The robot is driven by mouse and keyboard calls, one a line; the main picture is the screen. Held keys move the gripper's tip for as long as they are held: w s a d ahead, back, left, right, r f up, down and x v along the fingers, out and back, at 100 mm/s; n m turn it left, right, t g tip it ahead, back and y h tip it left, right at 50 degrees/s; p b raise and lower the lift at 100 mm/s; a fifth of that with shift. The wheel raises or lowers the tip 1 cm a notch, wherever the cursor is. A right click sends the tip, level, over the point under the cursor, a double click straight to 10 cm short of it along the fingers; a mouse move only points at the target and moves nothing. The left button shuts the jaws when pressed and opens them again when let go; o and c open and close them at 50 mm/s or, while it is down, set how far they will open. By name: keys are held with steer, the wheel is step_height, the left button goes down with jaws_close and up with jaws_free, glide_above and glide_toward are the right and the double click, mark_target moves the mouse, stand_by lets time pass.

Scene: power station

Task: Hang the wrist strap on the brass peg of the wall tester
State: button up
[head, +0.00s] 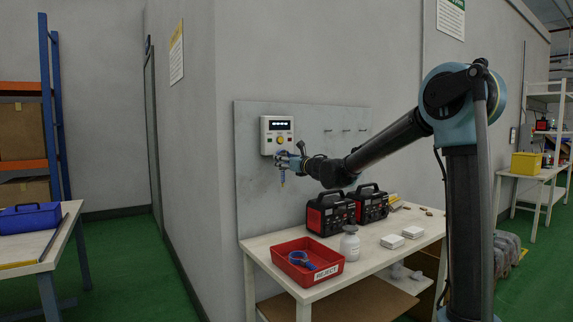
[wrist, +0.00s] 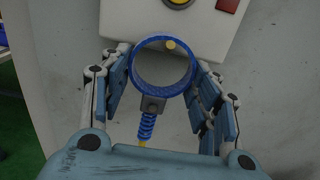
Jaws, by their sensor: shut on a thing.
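The wrist strap (wrist: 140,48) is a blue ring with a dark clasp and a blue coiled cord with a yellow end below. My gripper (wrist: 162,80) is shut on it, with fingers at both sides of the ring. The white wall tester (head: 278,131) has a dark display, a yellow button and a red one. It also shows in the wrist view (wrist: 205,28). The brass peg (wrist: 170,45) shows inside the upper part of the ring opening. I cannot tell whether it passes through the ring. In the head view my gripper (head: 287,161) is at the tester's lower edge and hides the peg.
A bench (head: 330,281) stands below. It holds a red reject bin (head: 290,270) with another blue strap (head: 301,259) inside, a white bottle (head: 350,245), two black-and-red units (head: 328,213) and white boxes (head: 392,241). Hooks (head: 346,130) line the grey panel to the right.

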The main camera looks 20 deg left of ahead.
steer(key=o, duration=1.1)
steer(key=shift+c, duration=0.2)
